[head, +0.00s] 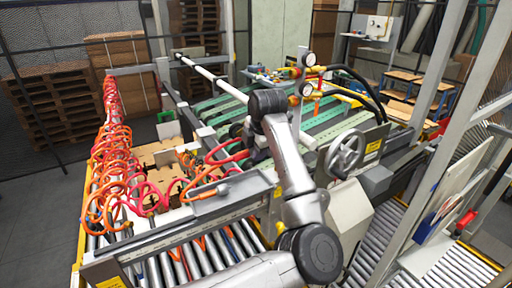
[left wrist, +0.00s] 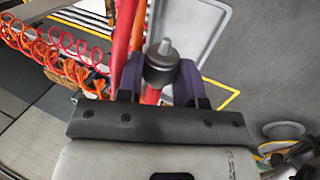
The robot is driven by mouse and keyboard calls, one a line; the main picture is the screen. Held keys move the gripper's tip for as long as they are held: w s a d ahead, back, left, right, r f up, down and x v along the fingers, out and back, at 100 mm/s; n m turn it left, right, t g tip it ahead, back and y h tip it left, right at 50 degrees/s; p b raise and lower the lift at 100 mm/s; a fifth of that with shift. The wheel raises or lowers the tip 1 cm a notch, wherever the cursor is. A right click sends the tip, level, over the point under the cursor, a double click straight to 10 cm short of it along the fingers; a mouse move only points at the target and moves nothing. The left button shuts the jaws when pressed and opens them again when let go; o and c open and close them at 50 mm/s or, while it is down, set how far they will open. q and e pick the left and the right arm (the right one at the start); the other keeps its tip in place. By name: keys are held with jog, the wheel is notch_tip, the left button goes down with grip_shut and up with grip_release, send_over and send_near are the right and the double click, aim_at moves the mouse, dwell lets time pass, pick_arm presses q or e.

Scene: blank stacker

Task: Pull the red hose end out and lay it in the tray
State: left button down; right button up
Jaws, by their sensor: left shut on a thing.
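My left gripper (left wrist: 160,80) is shut on the red hose end (left wrist: 162,66), a dark round fitting with a grey tip, between its two dark fingers. Red hose (left wrist: 124,35) runs up past the fingers in the left wrist view. In the head view the left gripper (head: 240,131) is small and partly hidden by my arm, near red hose loops (head: 224,155). A grey shallow tray (head: 232,192) lies on the near rail, below and left of the gripper. Its rim (left wrist: 211,42) seems to show behind the fingers in the left wrist view. My right gripper is not in view.
Coiled red and orange hoses (head: 112,165) hang over the roller conveyor at left. A handwheel (head: 346,153) and gauges (head: 308,60) with black hoses stand right of my arm. Green slats (head: 325,120) lie behind. Cardboard pieces (head: 160,155) lie beside the coils.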

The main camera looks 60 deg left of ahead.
pick_arm(q)
jog(key=b, duration=0.2)
send_over(254, 183)
jog(key=d, duration=0.2)
jog(key=shift+d+x, duration=0.25)
jog(key=shift+x, duration=0.8)
jog(key=shift+d+x, duration=0.2)
jog(key=shift+x, duration=0.8)
jog(key=shift+f+b, duration=0.6)
jog(key=shift+f, duration=1.2)
jog(key=shift+f+b, duration=1.45)
jog(key=shift+b, duration=0.05)
jog(key=c, duration=0.7)
grip_release()
jog(key=shift+c, duration=0.3)
jog(key=shift+c, duration=1)
